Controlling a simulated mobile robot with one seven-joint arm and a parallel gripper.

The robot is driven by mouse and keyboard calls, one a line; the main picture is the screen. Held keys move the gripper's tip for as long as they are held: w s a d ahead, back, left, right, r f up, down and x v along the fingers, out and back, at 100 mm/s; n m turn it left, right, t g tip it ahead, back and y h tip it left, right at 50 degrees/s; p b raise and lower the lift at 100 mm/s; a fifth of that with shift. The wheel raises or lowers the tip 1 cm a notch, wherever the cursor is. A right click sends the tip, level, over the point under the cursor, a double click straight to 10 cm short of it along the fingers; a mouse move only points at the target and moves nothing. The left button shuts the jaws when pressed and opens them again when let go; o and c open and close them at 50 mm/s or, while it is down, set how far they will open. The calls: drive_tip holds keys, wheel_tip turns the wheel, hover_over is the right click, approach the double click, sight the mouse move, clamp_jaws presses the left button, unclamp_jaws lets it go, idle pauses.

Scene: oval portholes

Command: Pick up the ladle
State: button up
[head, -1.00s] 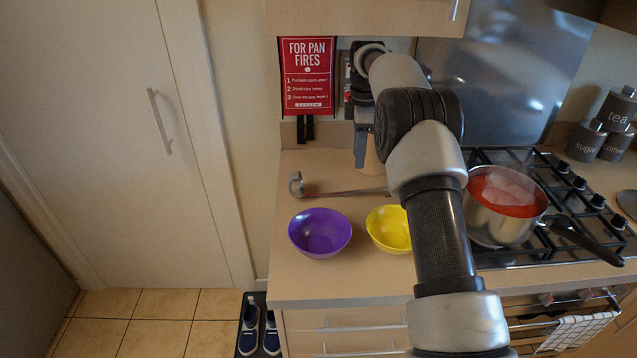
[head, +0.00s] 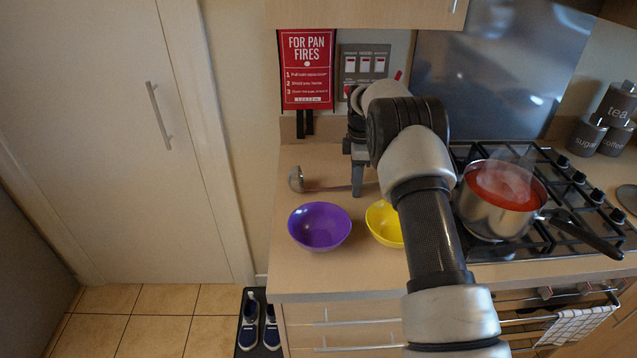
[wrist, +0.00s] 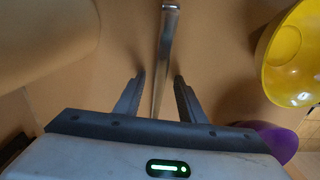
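The metal ladle (head: 325,189) lies on the counter behind the bowls, its round scoop at the left and its handle running right. My gripper (head: 358,188) is over the handle, fingers pointing down, and hides its right part in the head view. In the wrist view, the ladle's handle (wrist: 166,45) runs between the two fingers of my gripper (wrist: 159,77). The fingers are apart, with a gap on each side of the handle. The scoop is out of the wrist view.
A purple bowl (head: 320,229) and a yellow bowl (head: 384,224) stand in front of the ladle. A pot (head: 498,203) with red contents sits on the gas hob (head: 470,160) at the right. The counter left of the bowls is clear.

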drive_tip(key=shift+c, duration=0.4)
clamp_jaws()
drive_tip(key=shift+r, duration=0.15)
wheel_tip(320, 180, up, 10)
